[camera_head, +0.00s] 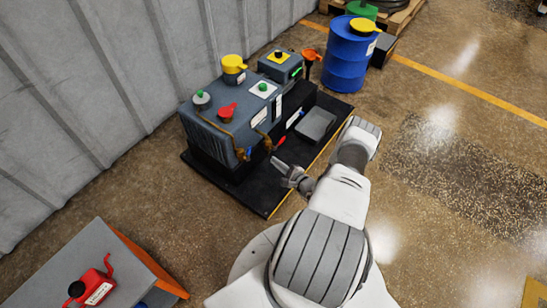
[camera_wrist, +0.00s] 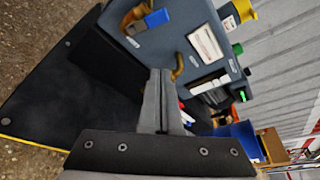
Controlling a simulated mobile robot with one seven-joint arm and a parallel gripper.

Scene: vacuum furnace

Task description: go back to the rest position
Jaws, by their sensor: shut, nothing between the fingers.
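My gripper (camera_head: 279,163) is in front of the grey vacuum furnace unit (camera_head: 208,135), above the black base mat (camera_head: 262,197). In the wrist view my gripper's fingers (camera_wrist: 160,75) are together, with nothing held between them. The unit's front shows beyond the fingertips in the wrist view, with a brass-coloured curved fitting (camera_wrist: 179,68) near them. I cannot tell whether the fingertips touch that fitting. On the unit's top are a red handle (camera_head: 227,111), a green button (camera_head: 263,87) and a yellow cap (camera_head: 233,64).
A grey tray (camera_head: 316,124) lies on the mat right of the unit. A blue drum (camera_head: 346,62) stands behind it. A red can (camera_head: 95,288) sits on a grey-topped cabinet (camera_head: 60,262) at lower left. A corrugated wall (camera_head: 100,75) runs behind. The floor at right is clear.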

